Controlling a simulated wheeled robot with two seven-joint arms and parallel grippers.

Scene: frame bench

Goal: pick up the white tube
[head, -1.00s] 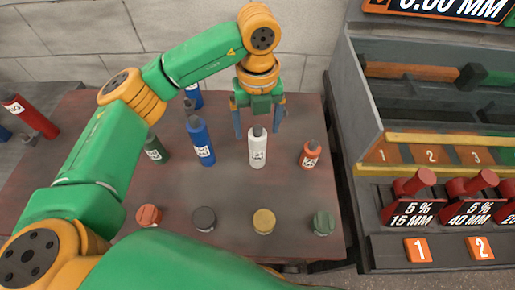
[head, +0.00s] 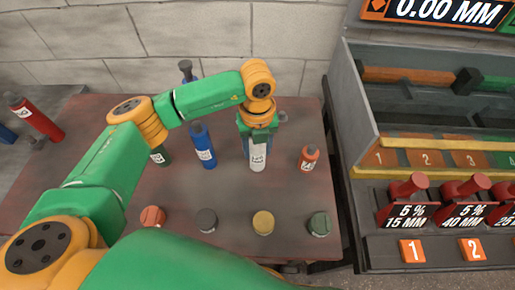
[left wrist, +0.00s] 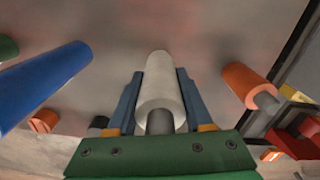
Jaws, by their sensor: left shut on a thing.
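The white tube (head: 258,158) stands upright on the dark red table in the head view, with a label on its side. My left gripper (head: 258,146) has come down over its top from above. In the left wrist view the white tube (left wrist: 160,88) lies between the two blue fingers of the left gripper (left wrist: 160,100), which are shut on it. Its dark cap is nearest the palm. The tube's top is hidden by the gripper in the head view. My right gripper is not in view.
A blue tube (head: 203,147) stands left of the white one, an orange tube (head: 308,158) to the right. Several round caps, including a yellow one (head: 263,222), sit along the front. A grey machine (head: 430,190) borders the table's right side.

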